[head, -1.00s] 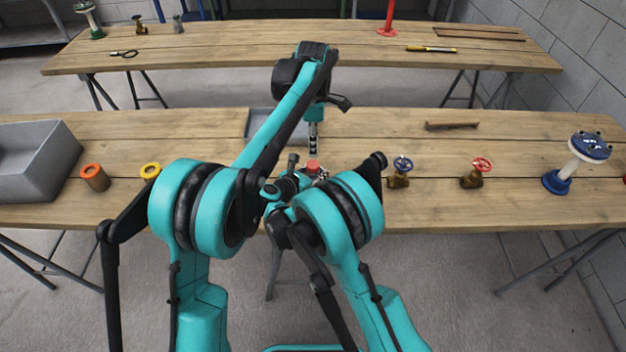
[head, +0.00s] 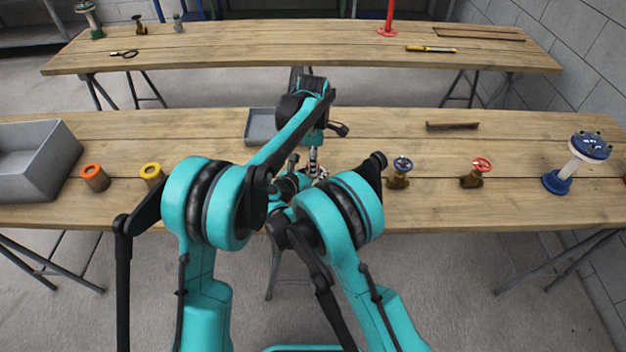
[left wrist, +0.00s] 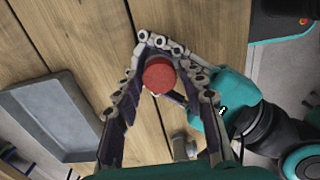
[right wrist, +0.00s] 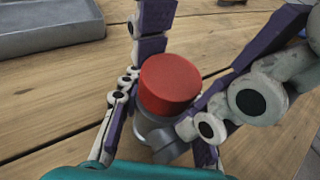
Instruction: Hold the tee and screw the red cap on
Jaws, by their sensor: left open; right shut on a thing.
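The red cap (right wrist: 171,84) sits on top of the grey metal tee (right wrist: 160,138) in the right wrist view. My right gripper (right wrist: 165,125) is shut on the tee below the cap. In the left wrist view, the red cap (left wrist: 159,75) lies between the spread fingers of my left gripper (left wrist: 164,68), which is open and points down from above. Whether its fingers touch the cap I cannot tell. In the head view, my left gripper (head: 313,166) is above my right one, and the arms hide the cap and most of the tee.
A shallow grey tray (head: 262,126) lies behind the grippers. An orange-topped fitting (head: 94,178) and a yellow-topped one (head: 152,175) stand left. A blue-wheeled valve (head: 400,172), a red-wheeled valve (head: 475,173) and a blue flanged post (head: 573,165) stand right. A wooden bar (head: 452,125) lies behind them.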

